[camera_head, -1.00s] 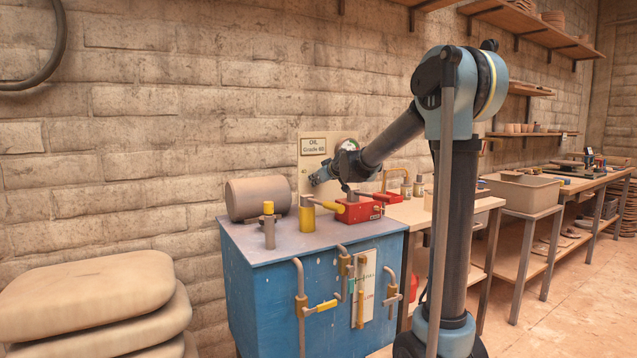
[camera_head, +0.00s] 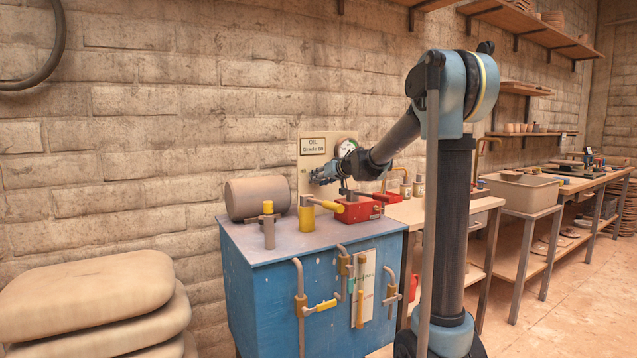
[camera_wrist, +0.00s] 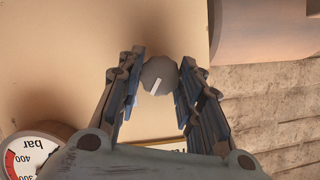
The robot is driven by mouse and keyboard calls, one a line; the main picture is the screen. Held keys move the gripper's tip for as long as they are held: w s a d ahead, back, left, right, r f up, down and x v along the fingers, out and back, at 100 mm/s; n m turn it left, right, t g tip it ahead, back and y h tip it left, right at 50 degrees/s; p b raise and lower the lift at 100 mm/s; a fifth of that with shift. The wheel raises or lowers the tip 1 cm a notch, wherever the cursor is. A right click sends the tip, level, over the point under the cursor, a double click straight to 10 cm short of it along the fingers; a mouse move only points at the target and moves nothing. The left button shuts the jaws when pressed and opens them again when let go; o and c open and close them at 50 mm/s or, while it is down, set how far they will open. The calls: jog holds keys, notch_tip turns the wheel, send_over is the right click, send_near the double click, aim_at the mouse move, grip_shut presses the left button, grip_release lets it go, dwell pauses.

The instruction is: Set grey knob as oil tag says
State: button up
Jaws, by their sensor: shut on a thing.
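The grey knob (camera_wrist: 159,72) shows in the wrist view as a faceted grey cap with a short white mark near its lower edge. It sits on a beige panel (camera_wrist: 80,60). My gripper (camera_wrist: 158,80) has its two fingers on either side of the knob, shut on it. In the head view my gripper (camera_head: 314,178) is at the panel and hides the knob. The oil tag (camera_head: 313,146) is above it and reads "OIL Grade", with a number too small to read surely. A sliver of a framed plate shows at the bottom of the wrist view.
A round pressure gauge (camera_head: 346,147) is right of the tag. Below stand a blue cabinet (camera_head: 275,300), a tan cylinder (camera_head: 258,197), a yellow-based lever (camera_head: 306,215) and a red pump block (camera_head: 358,210). A work table (camera_head: 420,212) lies to the right.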

jog(key=m+y, duration=0.2)
jog(key=m, duration=0.1)
jog(key=shift+w+d+f+m+g, duration=0.1)
jog(key=shift+d+m+g, duration=0.1)
jog(key=shift+m+g, duration=0.15)
dwell(0.3)
jog(key=o, duration=1.1)
jog(key=shift+c, duration=0.2)
jog(key=shift+d, duration=0.1)
jog(key=v, duration=1.1)
jog(key=shift+d, duration=0.4)
